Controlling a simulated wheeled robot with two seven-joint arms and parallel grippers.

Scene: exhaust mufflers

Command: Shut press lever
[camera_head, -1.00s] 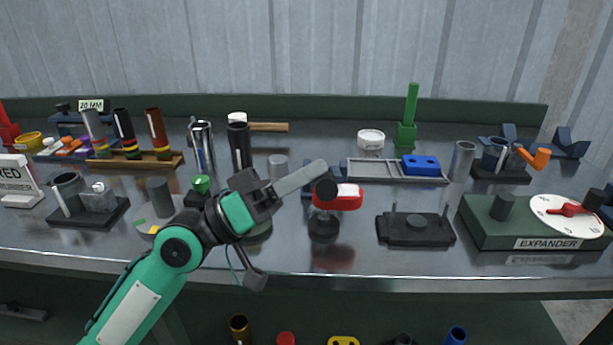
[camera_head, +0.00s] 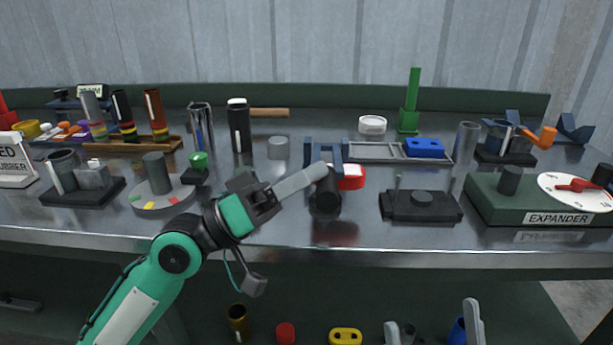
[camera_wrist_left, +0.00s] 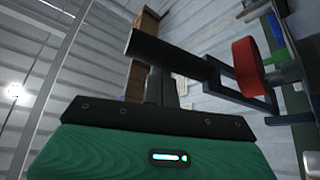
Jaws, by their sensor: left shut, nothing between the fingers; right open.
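The press is the small unit at the bench's middle, with a blue frame (camera_head: 322,157), a red part (camera_head: 351,178) and a black cylindrical lever handle (camera_head: 326,197). The handle points toward me and tilts down.
Left of the press are a round plate with coloured marks (camera_head: 163,197) and a green-topped piece (camera_head: 198,162). Right are a black fixture (camera_head: 421,203) and the green expander (camera_head: 520,200). The bench's front strip (camera_head: 340,238) is clear.

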